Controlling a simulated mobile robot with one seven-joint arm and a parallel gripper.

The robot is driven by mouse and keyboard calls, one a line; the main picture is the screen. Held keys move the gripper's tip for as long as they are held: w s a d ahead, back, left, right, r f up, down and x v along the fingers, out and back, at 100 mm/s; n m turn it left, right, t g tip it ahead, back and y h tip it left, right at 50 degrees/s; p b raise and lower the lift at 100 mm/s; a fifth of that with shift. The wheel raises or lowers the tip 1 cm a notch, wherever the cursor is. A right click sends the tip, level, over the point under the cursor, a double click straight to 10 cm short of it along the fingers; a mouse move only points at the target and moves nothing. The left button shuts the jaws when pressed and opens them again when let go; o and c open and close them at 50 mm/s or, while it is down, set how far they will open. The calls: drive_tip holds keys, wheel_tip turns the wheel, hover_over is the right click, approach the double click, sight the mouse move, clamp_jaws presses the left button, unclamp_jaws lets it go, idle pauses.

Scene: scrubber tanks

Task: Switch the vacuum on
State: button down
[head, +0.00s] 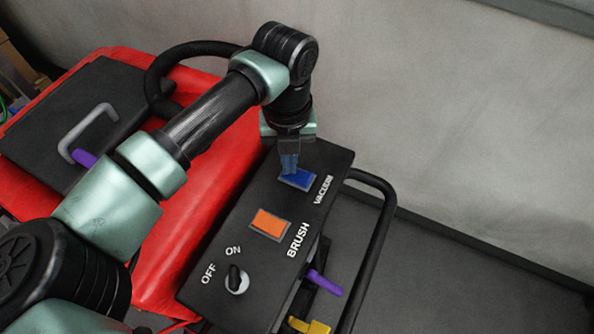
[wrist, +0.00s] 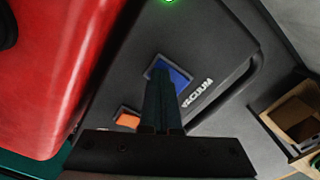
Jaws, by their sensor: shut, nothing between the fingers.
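The vacuum switch (head: 298,180) is a blue rocker in a grey frame on the black control panel (head: 213,262), beside the white word VACUUM. It also shows in the wrist view (wrist: 178,76), partly hidden behind my fingers. My gripper (head: 289,172) is shut and empty, with its fingertips at the switch's left part. In the wrist view the closed fingers (wrist: 161,85) overlap the blue switch. I cannot tell whether the tips touch it or which way the rocker is tilted.
An orange BRUSH switch (head: 270,224) and an ON/OFF key knob (head: 237,280) share the panel. A purple lever (head: 325,283) and a yellow lever (head: 309,326) sit below it. A black handlebar (head: 386,215) curves at the right. A green light (wrist: 169,1) glows in the wrist view.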

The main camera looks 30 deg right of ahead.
wheel_tip(320, 180, up, 7)
drive_tip(key=p, duration=0.4)
idle(0.4)
drive_tip(key=shift+d, duration=0.1)
idle(0.4)
